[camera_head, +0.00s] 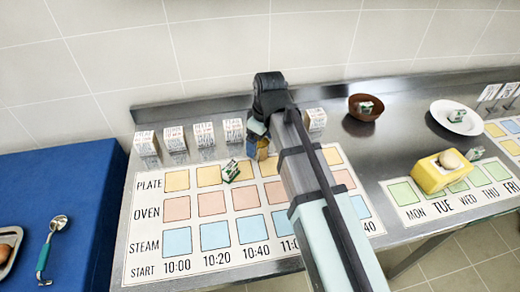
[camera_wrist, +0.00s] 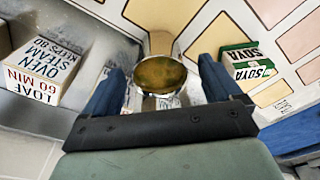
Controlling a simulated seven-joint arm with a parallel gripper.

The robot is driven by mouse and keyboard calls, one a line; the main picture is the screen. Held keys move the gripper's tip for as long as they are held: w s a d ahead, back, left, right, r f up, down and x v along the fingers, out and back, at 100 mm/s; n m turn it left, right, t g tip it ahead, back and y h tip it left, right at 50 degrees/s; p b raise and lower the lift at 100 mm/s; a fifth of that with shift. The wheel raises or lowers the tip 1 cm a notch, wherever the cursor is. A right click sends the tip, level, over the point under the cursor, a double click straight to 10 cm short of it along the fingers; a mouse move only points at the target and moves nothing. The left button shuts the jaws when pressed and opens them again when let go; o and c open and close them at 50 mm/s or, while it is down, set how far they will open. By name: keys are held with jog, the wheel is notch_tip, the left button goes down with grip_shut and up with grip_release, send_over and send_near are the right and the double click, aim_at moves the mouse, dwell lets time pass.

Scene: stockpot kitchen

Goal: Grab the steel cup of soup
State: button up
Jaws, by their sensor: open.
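The steel cup of soup (camera_wrist: 160,75) shows in the wrist view with a round rim and brownish-yellow soup inside. It stands upright between the two blue fingers of my gripper (camera_wrist: 159,67), which is open. I cannot tell whether either finger touches the cup. In the head view my gripper (camera_head: 258,133) is lowered over the plate row of the printed chart, and my arm and fingers hide most of the cup there.
A green-and-white SOYA box (camera_wrist: 247,62) lies close to the right finger. A LOAF carton (camera_wrist: 40,72) stands left; several white cartons (camera_head: 204,134) line the chart's back edge. A brown bowl (camera_head: 354,110), white plate (camera_head: 440,112) and yellow container (camera_head: 430,178) are farther right.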

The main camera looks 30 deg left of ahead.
jog(key=shift+a+f, duration=0.2)
jog(key=shift+f, duration=1.2)
jog(key=c, duration=1.2)
